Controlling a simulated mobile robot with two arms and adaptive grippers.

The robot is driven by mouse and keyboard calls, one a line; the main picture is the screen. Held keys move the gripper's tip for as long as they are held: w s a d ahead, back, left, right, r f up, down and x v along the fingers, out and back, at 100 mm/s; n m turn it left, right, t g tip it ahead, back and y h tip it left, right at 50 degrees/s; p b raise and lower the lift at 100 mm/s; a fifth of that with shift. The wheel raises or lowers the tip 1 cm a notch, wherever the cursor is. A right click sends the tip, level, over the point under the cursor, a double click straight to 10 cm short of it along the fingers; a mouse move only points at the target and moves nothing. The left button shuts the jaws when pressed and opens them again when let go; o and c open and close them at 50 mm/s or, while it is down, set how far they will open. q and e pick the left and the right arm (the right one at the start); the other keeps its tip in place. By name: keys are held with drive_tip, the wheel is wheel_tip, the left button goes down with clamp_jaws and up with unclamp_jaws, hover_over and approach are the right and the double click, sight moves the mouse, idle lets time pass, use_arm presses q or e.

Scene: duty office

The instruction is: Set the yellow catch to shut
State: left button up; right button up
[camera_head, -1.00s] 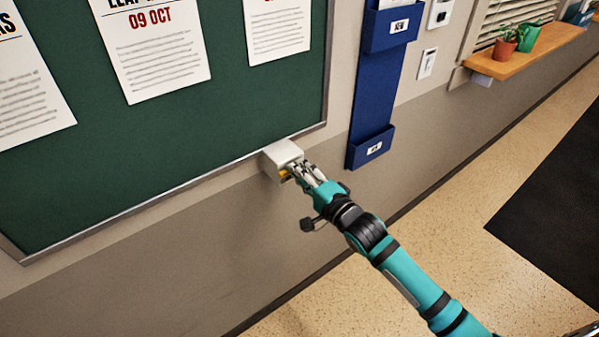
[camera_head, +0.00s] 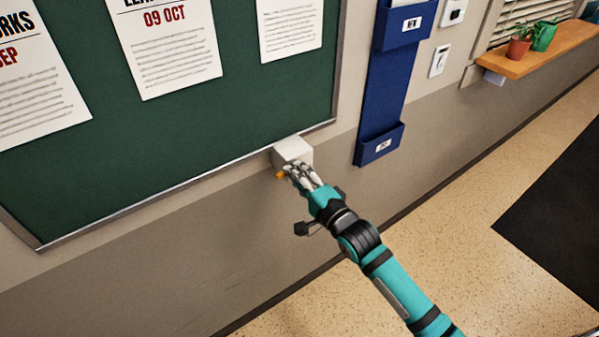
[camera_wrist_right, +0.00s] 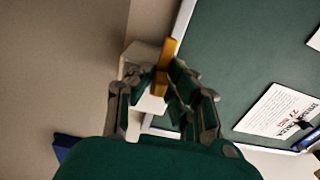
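The yellow catch (camera_head: 280,175) is at the lower left of a small white box (camera_head: 293,150) on the wall, under the green board's bottom edge. My right gripper (camera_head: 289,171) is at the box's front face, its fingertips at the catch. In the right wrist view, the catch (camera_wrist_right: 168,48) is a slim yellow bar between the two fingers of my right gripper (camera_wrist_right: 164,72). Both fingertips look closed against it. The fingers cover part of the catch and of the box (camera_wrist_right: 137,52). My left gripper is not in view.
The green board (camera_head: 230,100) with pinned papers is above and left of the box. A blue wall pocket rack (camera_head: 385,95) hangs just to the right. A wooden shelf (camera_head: 540,55) with plant pots is farther right. The wall below the box is clear.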

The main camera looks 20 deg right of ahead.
drive_tip(key=o, duration=0.4)
drive_tip(key=shift+s+a, duration=0.1)
drive_tip(key=shift+a, duration=0.15)
drive_tip(key=shift+d, duration=0.1)
drive_tip(key=shift+s+d, duration=0.1)
drive_tip(key=shift+s, duration=0.1)
drive_tip(key=v, duration=1.1)
drive_tip(key=shift+s, duration=0.3)
